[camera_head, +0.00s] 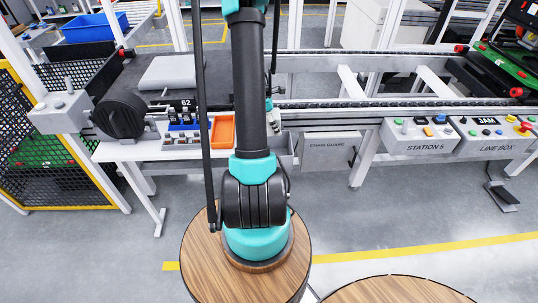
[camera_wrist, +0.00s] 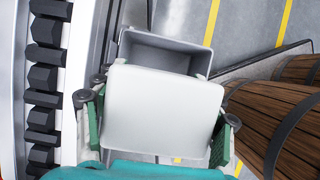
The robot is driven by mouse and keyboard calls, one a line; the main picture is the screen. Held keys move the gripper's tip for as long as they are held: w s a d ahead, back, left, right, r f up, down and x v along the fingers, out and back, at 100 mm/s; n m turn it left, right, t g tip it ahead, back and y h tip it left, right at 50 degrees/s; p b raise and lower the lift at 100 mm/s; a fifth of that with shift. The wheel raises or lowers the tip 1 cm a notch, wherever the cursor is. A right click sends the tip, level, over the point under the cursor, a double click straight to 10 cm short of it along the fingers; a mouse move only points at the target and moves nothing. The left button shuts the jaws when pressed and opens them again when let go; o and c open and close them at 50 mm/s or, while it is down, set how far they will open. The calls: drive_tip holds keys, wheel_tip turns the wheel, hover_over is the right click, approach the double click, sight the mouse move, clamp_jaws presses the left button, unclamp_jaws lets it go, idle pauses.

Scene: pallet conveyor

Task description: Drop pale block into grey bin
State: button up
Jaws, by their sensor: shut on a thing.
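The pale block (camera_wrist: 163,110) fills the middle of the wrist view, a whitish, rounded-edged box. My gripper (camera_wrist: 158,108) is shut on it, with one green-padded finger on each side. The grey bin (camera_wrist: 190,50) shows just beyond the block in the wrist view, open at the top; the block covers its near part. In the head view, my arm hides the block, and the gripper (camera_head: 271,122) is mostly hidden behind it. A grey bin edge (camera_head: 288,160) shows just right of my arm, below the conveyor.
An orange tray (camera_head: 222,133) and blue holders (camera_head: 184,126) sit on the bench left of my arm. The conveyor rail (camera_head: 400,105) runs behind. Control boxes (camera_head: 420,135) stand at right. Wooden round tops (camera_head: 395,290) are near; wooden barrel-like shapes (camera_wrist: 275,110) are at right in the wrist view.

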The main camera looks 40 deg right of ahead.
drive_tip(key=shift+f, duration=0.55)
drive_tip(key=o, duration=1.6)
drive_tip(key=shift+c, duration=0.2)
drive_tip(key=shift+r, duration=0.1)
drive_tip(key=v, duration=1.2)
